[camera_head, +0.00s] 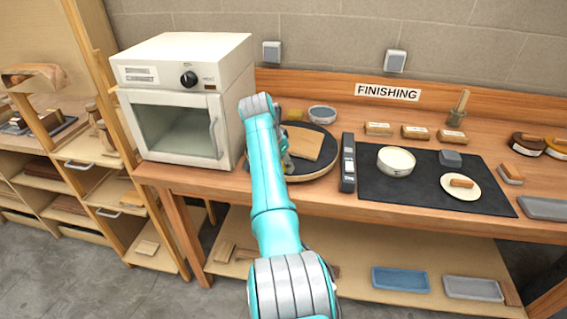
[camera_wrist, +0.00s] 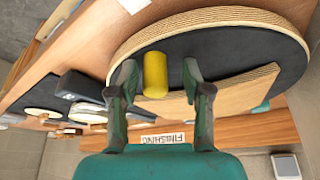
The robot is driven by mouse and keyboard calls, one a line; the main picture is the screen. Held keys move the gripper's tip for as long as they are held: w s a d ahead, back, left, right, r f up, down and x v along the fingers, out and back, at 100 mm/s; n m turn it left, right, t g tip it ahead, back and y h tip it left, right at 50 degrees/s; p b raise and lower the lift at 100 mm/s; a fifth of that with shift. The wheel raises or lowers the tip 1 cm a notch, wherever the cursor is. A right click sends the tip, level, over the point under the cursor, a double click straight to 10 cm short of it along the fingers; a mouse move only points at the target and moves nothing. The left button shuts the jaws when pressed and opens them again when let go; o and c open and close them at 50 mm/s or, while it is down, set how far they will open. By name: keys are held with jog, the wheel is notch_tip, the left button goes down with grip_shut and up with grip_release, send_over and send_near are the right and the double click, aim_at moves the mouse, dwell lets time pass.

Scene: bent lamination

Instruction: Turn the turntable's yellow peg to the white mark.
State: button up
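The turntable (camera_head: 325,172) is a round black disc with a plywood edge, lying on the workbench right of the white oven. A flat wooden board (camera_head: 303,143) lies on it. In the wrist view the turntable (camera_wrist: 230,62) fills the upper right, and the yellow peg (camera_wrist: 155,76) stands out from its black surface. My gripper (camera_wrist: 157,75) is open, with one finger on each side of the peg and a visible gap to each. In the head view my teal arm hides the peg and most of the gripper. A white patch (camera_wrist: 133,4) shows at the wrist view's top edge; I cannot tell whether it is the mark.
The white oven (camera_head: 185,100) stands close to the turntable's left. A dark narrow box (camera_head: 348,163) stands close to its right, beside a black mat (camera_head: 420,197) with a white bowl (camera_head: 396,161). A blue-rimmed bowl (camera_head: 321,114) is behind the turntable.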

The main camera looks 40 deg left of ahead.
jog(key=shift+d, duration=0.1)
jog(key=v, duration=1.2)
dwell(0.4)
